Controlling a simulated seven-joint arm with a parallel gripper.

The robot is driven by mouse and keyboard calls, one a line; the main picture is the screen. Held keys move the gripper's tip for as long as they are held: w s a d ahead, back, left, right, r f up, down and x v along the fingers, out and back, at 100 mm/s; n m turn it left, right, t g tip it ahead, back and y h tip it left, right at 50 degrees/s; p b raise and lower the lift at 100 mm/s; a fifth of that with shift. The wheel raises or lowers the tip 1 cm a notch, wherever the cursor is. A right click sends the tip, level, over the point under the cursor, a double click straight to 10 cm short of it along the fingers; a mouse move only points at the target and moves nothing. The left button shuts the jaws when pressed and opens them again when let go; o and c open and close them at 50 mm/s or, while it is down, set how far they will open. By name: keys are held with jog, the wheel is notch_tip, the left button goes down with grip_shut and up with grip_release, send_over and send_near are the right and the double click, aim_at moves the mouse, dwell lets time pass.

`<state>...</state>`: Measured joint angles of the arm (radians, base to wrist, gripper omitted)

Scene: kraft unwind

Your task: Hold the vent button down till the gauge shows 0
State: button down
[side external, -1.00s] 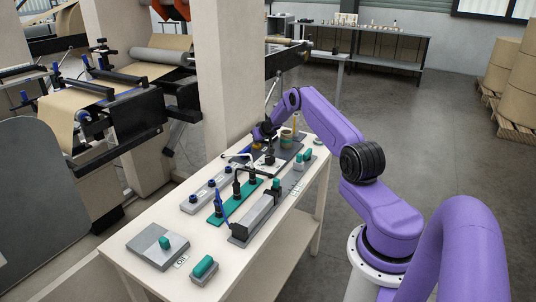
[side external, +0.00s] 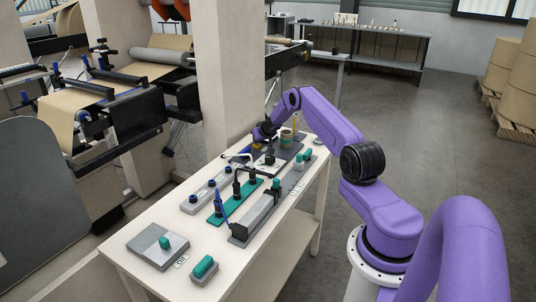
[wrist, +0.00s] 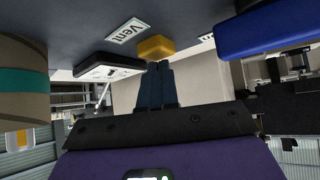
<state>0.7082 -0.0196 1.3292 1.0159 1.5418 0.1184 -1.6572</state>
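The yellow vent button (wrist: 155,47) shows in the wrist view beside a white "Vent" label (wrist: 128,31) on a dark plate. My gripper (wrist: 153,66) has its two dark fingers together, with nothing seen between them. The fingertips meet the button in the picture; I cannot tell how far it is pressed. The gauge (wrist: 108,68), a white face in a black housing, stands left of the fingers, seen at a steep slant, so its reading is not legible.
A tan cylinder with a teal band (wrist: 22,82) stands close on the left in the wrist view. A blue block (wrist: 265,30) is on the right. The white bench (side external: 150,218) carries a teal fixture (side external: 222,212), grey blocks and a grey box (side external: 155,247) nearer the camera.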

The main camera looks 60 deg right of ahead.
jog(key=shift+r, duration=2.35)
